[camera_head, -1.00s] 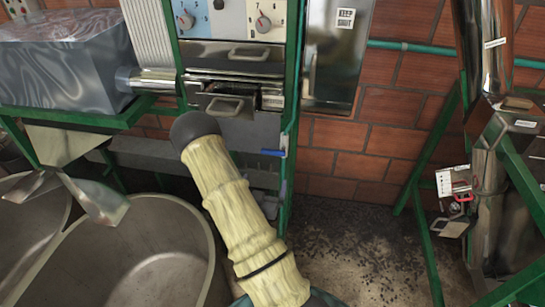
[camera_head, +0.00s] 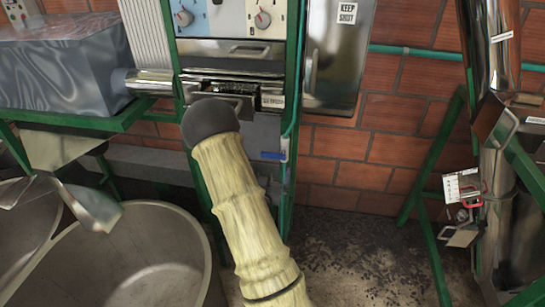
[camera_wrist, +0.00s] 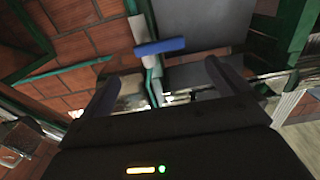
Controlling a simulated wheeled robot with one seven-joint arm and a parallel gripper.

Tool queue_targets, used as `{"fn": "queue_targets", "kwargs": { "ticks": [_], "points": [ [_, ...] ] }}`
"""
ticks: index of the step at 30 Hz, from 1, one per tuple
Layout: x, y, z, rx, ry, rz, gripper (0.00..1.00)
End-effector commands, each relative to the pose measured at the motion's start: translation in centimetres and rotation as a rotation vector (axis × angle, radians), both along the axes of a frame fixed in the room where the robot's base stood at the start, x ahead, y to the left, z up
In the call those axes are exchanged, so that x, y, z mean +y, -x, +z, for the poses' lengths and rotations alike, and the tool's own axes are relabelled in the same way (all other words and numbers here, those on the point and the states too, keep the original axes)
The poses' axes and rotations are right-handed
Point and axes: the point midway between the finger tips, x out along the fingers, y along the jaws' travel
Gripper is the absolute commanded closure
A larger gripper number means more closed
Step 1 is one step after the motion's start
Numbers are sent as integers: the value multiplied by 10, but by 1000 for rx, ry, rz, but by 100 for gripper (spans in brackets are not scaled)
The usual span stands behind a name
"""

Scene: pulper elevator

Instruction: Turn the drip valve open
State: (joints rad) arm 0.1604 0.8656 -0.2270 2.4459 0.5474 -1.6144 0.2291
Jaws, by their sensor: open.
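A small blue lever handle (camera_head: 274,155), which I take to be the drip valve, sits on the thin teal pipe (camera_head: 290,135) at the right edge of the green-framed machine. In the wrist view the blue handle (camera_wrist: 160,46) lies crosswise, just beyond and above the gap between my fingers. My gripper (camera_wrist: 160,85) is open, with one dark finger on each side and nothing held. The handle appears apart from both fingers. In the head view my pale-sleeved arm fills the middle, and my gripper cannot be made out there.
A control panel with knobs (camera_head: 262,19) and a handled drawer front (camera_head: 222,103) are above the lever. A steel cabinet (camera_head: 338,55) hangs to its right on the brick wall (camera_head: 390,125). A large metal basin (camera_head: 140,255) stands at left. Floor at centre right is open.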

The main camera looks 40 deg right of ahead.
Motion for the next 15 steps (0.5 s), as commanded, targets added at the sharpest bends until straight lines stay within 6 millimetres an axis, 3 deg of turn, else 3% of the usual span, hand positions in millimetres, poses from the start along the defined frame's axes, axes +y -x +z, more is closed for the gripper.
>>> {"fn": "queue_targets", "kwargs": {
  "ticks": [9,15],
  "points": [
    [-43,-35,3,-1,2,-1,0],
    [-58,-50,1,0,1,0,0]
  ]
}}
